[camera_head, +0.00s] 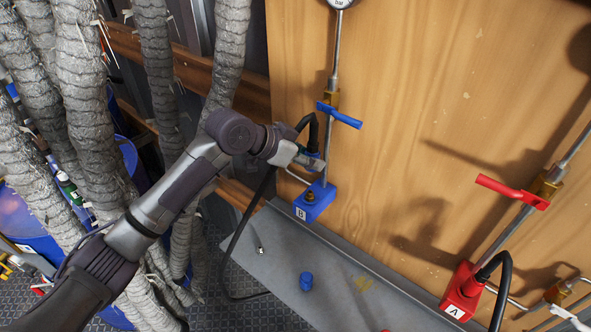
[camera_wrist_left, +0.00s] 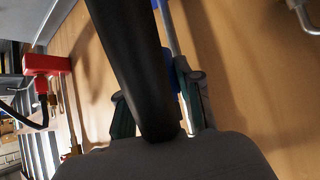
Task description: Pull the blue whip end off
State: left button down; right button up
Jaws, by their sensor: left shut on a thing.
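My left gripper (camera_head: 308,159) is shut at the black hose's blue whip end, just above the blue block marked B (camera_head: 314,203). The black hose (camera_head: 311,119) arches over the gripper. In the left wrist view, the hose (camera_wrist_left: 135,65) runs between the two fingers of the left gripper (camera_wrist_left: 165,105) and hides most of the grip. A small part of the blue whip end (camera_wrist_left: 171,80) shows behind it. My right gripper is not in view.
A blue-handled valve (camera_head: 340,115) is above the gripper on the wooden panel (camera_head: 420,110). A red block marked A (camera_head: 461,292) and a red valve handle (camera_head: 512,191) are at right. Thick wrapped pipes (camera_head: 90,110) stand at left.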

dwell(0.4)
pick_arm(q)
jog(key=shift+r, duration=0.1)
jog(key=b, duration=0.3)
send_over(308, 194)
jog(key=shift+w+f, duration=0.1)
jog(key=shift+f, duration=3.25)
jog(key=shift+p, duration=0.35)
jog(key=shift+p, duration=0.5)
jog(key=shift+f+b, duration=0.8)
jog(key=shift+f, duration=0.65)
